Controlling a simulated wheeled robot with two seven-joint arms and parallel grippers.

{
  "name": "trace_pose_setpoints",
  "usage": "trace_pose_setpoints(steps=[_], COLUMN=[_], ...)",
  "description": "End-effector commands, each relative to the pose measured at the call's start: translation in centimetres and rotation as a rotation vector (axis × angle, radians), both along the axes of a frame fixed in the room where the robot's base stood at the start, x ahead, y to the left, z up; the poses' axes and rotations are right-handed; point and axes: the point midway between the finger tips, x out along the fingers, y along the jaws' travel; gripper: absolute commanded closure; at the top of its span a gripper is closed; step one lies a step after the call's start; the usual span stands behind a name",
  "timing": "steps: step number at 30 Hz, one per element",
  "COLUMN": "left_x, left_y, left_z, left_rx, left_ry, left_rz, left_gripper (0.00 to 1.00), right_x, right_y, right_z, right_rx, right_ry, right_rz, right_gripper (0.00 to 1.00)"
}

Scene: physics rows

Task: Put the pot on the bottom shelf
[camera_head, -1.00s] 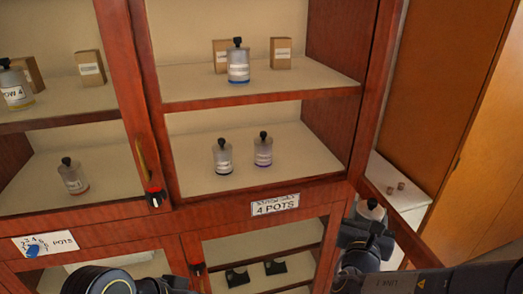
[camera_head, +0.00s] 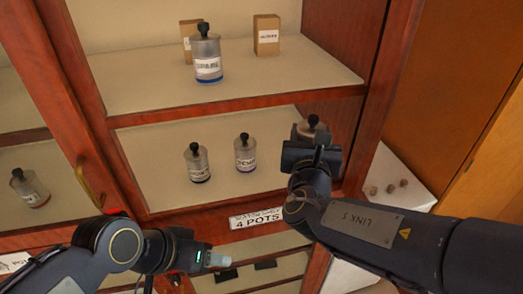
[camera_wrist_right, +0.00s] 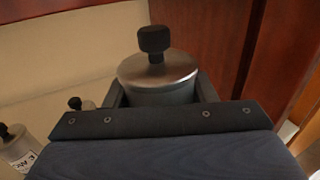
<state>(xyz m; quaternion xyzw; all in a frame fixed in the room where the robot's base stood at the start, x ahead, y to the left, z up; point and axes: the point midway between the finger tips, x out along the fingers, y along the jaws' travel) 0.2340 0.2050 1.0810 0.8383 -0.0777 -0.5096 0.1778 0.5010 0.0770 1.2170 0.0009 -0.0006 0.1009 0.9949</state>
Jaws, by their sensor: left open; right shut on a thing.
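My right gripper (camera_head: 312,158) is shut on a grey pot (camera_head: 311,128) with a black knob. The pot is upright at the right end of the labelled shelf (camera_head: 222,197), by the side panel; whether it touches the shelf is hidden. In the right wrist view the held pot (camera_wrist_right: 160,72) sits between the fingers. Two similar pots, one left (camera_head: 197,165) and one nearer the middle (camera_head: 245,154), stand on that shelf. Its front label (camera_head: 257,218) reads "BOTTOM SHELF 4 POTS". My left gripper (camera_head: 217,260) is open and empty below the shelf edge.
The shelf above holds a blue-banded pot (camera_head: 207,62) and two boxes, one at right (camera_head: 266,36). An open door with a brass handle (camera_head: 88,180) is at left. A white surface with small brown pieces (camera_head: 390,187) lies at right. Shelf room shows between the pots.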

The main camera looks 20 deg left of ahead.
Motion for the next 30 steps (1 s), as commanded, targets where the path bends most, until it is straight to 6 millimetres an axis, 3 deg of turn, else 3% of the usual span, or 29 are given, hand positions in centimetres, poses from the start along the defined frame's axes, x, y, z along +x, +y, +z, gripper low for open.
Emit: trace_pose_setpoints(steps=[8,9,13,23,30], left_x=[0.0,0.0,0.0,0.0,0.0], left_y=[0.0,0.0,0.0,0.0,0.0], left_z=[1.1,0.3,-0.2,-0.4,-2.1], left_rx=[0.000,0.000,0.000,0.000,0.000], left_ry=[0.000,0.000,0.000,0.000,0.000], left_rz=[0.000,0.000,0.000,0.000,0.000], left_gripper=[0.49,0.49,0.49,0.49,0.49], right_x=[3.9,4.2,5.3,6.3,6.4], right_y=[5.9,6.3,7.9,9.5,9.6], right_z=[-3.0,-4.4,-6.6,-8.8,-12.0], right_rx=[-0.003,-0.004,-0.002,-0.001,0.000], right_ry=[0.000,0.000,-0.001,-0.002,-0.002], right_rz=[0.000,0.000,-0.001,0.000,-0.001], right_gripper=[0.86,0.86,0.86,0.86,0.86])
